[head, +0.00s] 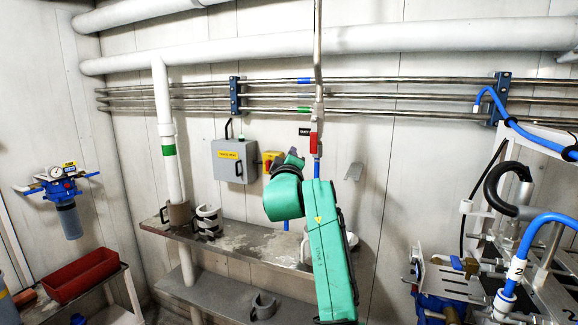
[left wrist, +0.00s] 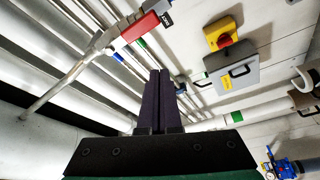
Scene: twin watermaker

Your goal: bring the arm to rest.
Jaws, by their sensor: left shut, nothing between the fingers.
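My left arm (head: 335,265) is green and rises from the bottom middle of the head view, bent at the wrist. My left gripper shows at the end of it, in front of the wall; its fingertips are too small to make out there. In the left wrist view my left gripper (left wrist: 160,72) has its two dark fingers pressed together, with nothing between them. It is raised above the wall shelf, beside the vertical pipe with the red valve handle (head: 314,140). That handle also shows in the left wrist view (left wrist: 143,27), apart from the fingers. My right gripper is not in view.
A grey electrical box (head: 232,163) and a yellow-red switch (head: 271,161) are on the wall behind the arm. A metal shelf (head: 240,238) runs below. A red tray (head: 82,274) stands at left, pump equipment with blue hoses (head: 540,235) at right.

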